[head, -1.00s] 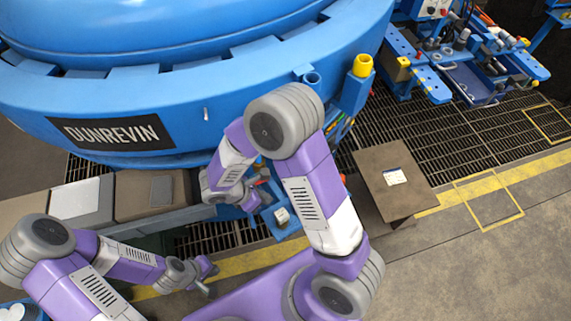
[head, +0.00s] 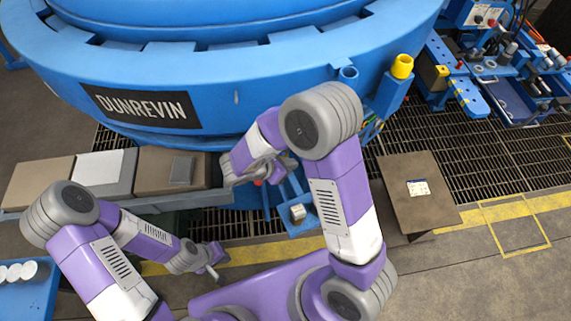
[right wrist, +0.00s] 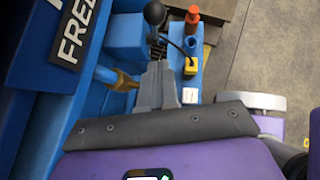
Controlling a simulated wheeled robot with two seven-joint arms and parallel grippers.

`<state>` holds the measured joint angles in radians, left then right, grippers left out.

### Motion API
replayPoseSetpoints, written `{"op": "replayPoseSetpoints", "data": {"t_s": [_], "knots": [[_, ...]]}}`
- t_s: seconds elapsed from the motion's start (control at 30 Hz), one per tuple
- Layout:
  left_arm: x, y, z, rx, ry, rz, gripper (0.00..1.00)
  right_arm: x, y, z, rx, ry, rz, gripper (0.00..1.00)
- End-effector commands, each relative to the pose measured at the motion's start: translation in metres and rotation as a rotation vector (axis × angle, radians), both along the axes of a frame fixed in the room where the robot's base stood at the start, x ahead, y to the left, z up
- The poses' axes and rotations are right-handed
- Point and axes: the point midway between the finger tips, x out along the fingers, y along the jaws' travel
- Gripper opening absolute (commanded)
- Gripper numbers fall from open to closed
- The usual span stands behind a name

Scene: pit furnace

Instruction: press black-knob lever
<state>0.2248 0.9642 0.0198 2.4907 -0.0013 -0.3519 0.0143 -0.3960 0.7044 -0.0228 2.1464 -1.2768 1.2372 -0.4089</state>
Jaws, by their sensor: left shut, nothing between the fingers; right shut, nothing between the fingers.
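The black-knob lever (right wrist: 155,13) shows in the right wrist view near the top, with its round black knob above a dark spring-like stem. My right gripper (right wrist: 156,72) is shut and empty, its grey fingertips pointing at the lever's base from below in the picture. I cannot tell whether they touch it. In the head view my right wrist is beside the blue furnace, and the lever cannot be made out there. My left gripper (head: 213,273) is shut and empty, low over the floor, well away to the left.
An orange-topped post (right wrist: 193,15) and a yellow block (right wrist: 190,67) stand just right of the lever. The blue furnace (head: 240,100) fills the back. Brown boxes (head: 157,168) lie left. A brown panel (head: 418,200) stands right. Open floor lies at the lower right.

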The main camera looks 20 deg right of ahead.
Motion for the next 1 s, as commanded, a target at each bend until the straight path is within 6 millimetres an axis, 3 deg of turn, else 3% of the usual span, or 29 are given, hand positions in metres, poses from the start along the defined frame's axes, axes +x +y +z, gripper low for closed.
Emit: {"op": "replayPoseSetpoints", "data": {"t_s": [0.03,0.23,0.5,1.0], "knots": [[0.000,0.000,-0.007,0.000,0.000,0.000,0.00,0.001,-0.009,-0.012,-0.002,0.002,-0.003,0.00],[0.000,0.000,-0.020,0.000,0.000,0.000,0.00,0.009,-0.039,-0.039,-0.001,0.003,-0.003,0.00],[0.000,0.000,-0.025,0.000,0.000,0.000,0.00,0.017,-0.071,-0.034,0.001,0.001,-0.002,0.00],[0.000,0.000,-0.025,0.000,0.000,0.000,0.00,0.019,-0.076,-0.032,0.003,0.002,0.002,0.00]]}}
